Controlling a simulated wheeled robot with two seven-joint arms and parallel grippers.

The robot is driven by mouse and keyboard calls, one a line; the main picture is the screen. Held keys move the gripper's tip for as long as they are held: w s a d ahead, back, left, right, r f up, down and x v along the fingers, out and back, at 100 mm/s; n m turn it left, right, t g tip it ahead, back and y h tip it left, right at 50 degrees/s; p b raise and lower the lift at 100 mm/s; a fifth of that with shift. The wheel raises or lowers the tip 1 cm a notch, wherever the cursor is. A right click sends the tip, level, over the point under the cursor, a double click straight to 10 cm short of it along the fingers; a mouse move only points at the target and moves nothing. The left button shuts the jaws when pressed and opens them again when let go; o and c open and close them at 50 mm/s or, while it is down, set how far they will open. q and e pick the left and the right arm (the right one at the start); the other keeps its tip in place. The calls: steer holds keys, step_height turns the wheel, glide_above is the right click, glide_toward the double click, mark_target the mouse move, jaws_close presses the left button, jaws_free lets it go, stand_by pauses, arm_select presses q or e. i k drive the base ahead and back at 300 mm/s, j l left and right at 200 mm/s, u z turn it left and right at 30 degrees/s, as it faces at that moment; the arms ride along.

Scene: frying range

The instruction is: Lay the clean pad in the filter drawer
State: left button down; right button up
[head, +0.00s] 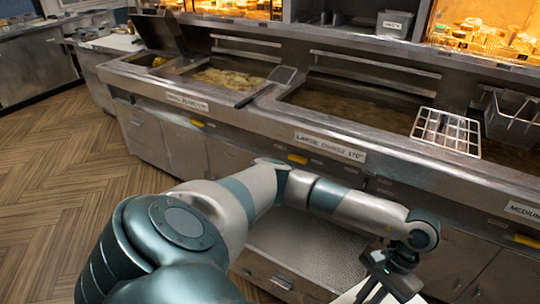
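The filter drawer (318,250) is pulled out below the large fryer. Its inside shows a grey, perforated-looking surface, and its front has a handle. My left arm reaches across in front of it. My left gripper (384,280) is at the drawer's right side, low in the picture. A white flat thing (348,297), which may be the clean pad, shows at the bottom edge under and beside the gripper. Most of it is cut off or hidden. I cannot tell whether the fingers are closed on it. My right gripper is not in view.
The fryer front (330,150) runs above the drawer, with labels and yellow handles. A wire rack (446,131) lies over the large fryer's right end, beside a fry basket (513,117). Closed cabinet doors (185,150) stand left. The wooden floor (55,180) at left is clear.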

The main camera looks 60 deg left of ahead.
mark_target(303, 249)
steer(key=j+u, duration=0.2)
steer(key=j, duration=0.8)
steer(key=i+j+u, duration=0.2)
steer(key=j, duration=0.75)
steer(key=k, duration=0.1)
